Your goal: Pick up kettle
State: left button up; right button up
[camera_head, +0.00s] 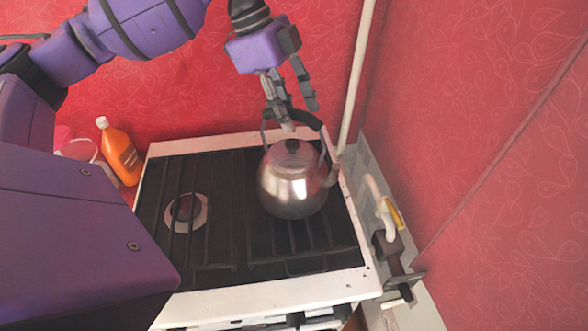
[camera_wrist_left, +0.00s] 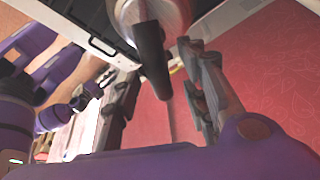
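A shiny metal kettle (camera_head: 292,185) with a dark arched handle (camera_head: 308,119) and a dark lid knob stands upright on the right part of the stove's grate. My left gripper (camera_head: 300,117) points down from above at the kettle's handle. In the left wrist view, its two fingers are spread apart, with the dark handle (camera_wrist_left: 151,60) showing between them and a gap on each side. Part of the kettle's body (camera_wrist_left: 175,12) shows at the top of that view. A purple arm part of mine shows at the left there; its gripper is too unclear to judge.
The stove (camera_head: 225,222) has a black grate and white rim. An orange bottle (camera_head: 120,150) stands at its back left. A pale vertical pipe (camera_head: 355,75) rises close behind the kettle's right side. Red patterned walls close off the back and right.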

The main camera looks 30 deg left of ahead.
pick_arm(q)
jog(key=shift+d+f, duration=0.25)
jog(key=shift+f, duration=0.45)
grip_shut()
jog(key=shift+r, duration=0.1)
